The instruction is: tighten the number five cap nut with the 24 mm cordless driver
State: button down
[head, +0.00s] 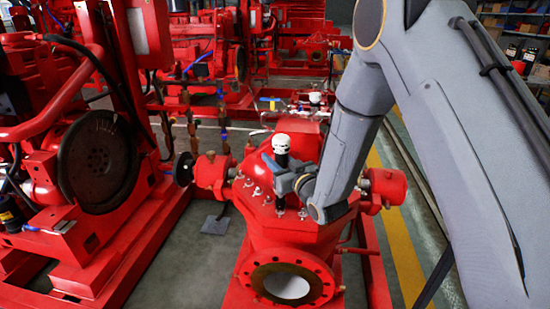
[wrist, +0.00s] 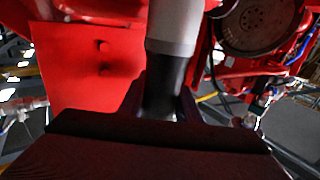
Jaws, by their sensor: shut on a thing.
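My gripper (head: 284,172) is over the red pump casing (head: 265,225) in the head view, shut on the cordless driver (head: 281,145). The driver is upright, with a white top and a dark body. Its lower end reaches down to the casing's top flange, but I cannot tell whether it sits on a nut. In the wrist view the driver (wrist: 172,45) stands between the dark jaws, grey above and black below. Several cap nuts (head: 257,191) show along the flange left of the driver. No numbers are readable, and my gripper and arm hide part of the flange.
A round open flange (head: 290,283) faces front on the casing. Red bearing housings stand at left (head: 212,172) and right (head: 385,187). A red engine frame with a large dark disc (head: 98,160) stands at the left. A yellow floor stripe (head: 402,250) runs at right.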

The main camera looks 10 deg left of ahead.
jog(key=shift+f+b, duration=0.6)
jog(key=shift+f, duration=0.45)
dwell(2.0)
jog(key=shift+r, duration=0.1)
